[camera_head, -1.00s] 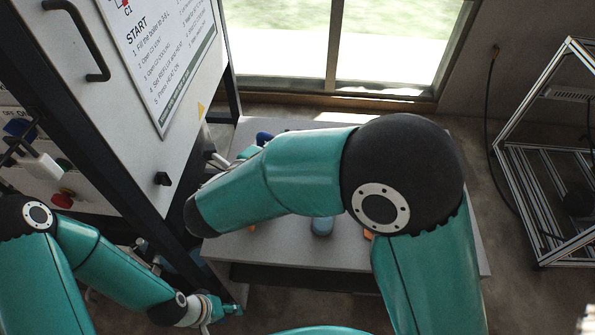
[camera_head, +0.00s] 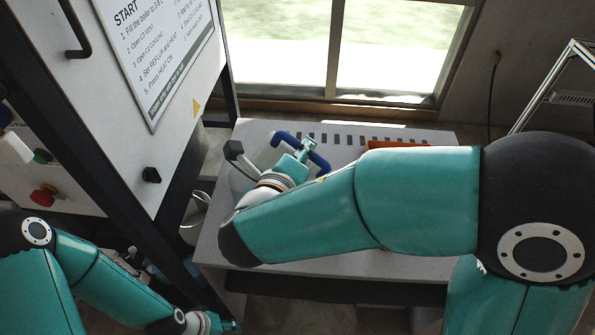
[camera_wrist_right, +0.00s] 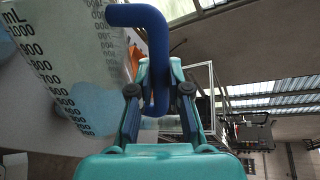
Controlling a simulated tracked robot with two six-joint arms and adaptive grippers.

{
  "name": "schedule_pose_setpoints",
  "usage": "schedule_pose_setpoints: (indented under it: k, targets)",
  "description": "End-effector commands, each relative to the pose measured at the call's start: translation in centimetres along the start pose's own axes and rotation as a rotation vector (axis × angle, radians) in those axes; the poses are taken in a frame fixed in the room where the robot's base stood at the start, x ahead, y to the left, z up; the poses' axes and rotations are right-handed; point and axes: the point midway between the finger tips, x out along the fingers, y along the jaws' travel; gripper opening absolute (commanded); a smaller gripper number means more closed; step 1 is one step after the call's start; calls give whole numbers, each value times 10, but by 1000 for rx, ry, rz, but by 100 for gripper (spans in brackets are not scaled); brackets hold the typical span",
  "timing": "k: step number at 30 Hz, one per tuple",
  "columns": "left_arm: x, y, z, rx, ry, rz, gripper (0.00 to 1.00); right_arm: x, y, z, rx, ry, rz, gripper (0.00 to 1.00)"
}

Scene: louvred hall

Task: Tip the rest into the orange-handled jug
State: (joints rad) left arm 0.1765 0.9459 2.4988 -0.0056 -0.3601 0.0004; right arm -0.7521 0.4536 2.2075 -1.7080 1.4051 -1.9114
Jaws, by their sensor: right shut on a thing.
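My right gripper (camera_head: 303,148) is shut on the blue handle (camera_head: 285,138) of a clear jug (camera_head: 265,158) at the bench's left end. In the right wrist view the blue handle (camera_wrist_right: 157,50) passes between the fingers (camera_wrist_right: 158,98). The jug's wall (camera_wrist_right: 62,50) bears a mL scale and shows pale blue liquid (camera_wrist_right: 95,108). I cannot tell how far it is tilted. An orange piece (camera_head: 398,145) shows behind my right arm; whether it belongs to the orange-handled jug I cannot tell. My left gripper (camera_head: 232,325) is low at the left, its fingers too small to read.
The grey slotted bench (camera_head: 225,240) stands under the window (camera_head: 395,50). A white cabinet with an instruction sign (camera_head: 160,50) and dark posts closes in on the left. My right arm hides much of the bench top. A metal frame (camera_head: 545,85) stands at right.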

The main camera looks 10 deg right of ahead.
Motion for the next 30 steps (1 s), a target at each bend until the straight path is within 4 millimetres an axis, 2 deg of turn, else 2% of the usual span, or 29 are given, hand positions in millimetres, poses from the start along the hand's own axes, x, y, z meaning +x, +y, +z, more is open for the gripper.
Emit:
schedule_pose_setpoints:
  k: [1,3,11,15,24,30]
  targets:
    - [11,-4,0,0,-1,0,40,1,4,-7,30,-11,-2,0]
    - [15,-5,0,0,-1,0,40,0,2,-9,63,-22,-3,0]
    - [13,-5,0,0,-1,0,40,-1,-1,-9,78,-27,-3,0]
    - [20,-7,0,0,0,0,40,-1,-3,-13,113,-38,-4,0]
    - [61,-22,0,0,-1,0,40,-9,-26,-36,427,-142,-11,0]
    - [75,-27,0,0,-1,0,40,-15,-42,-43,577,-192,-14,0]
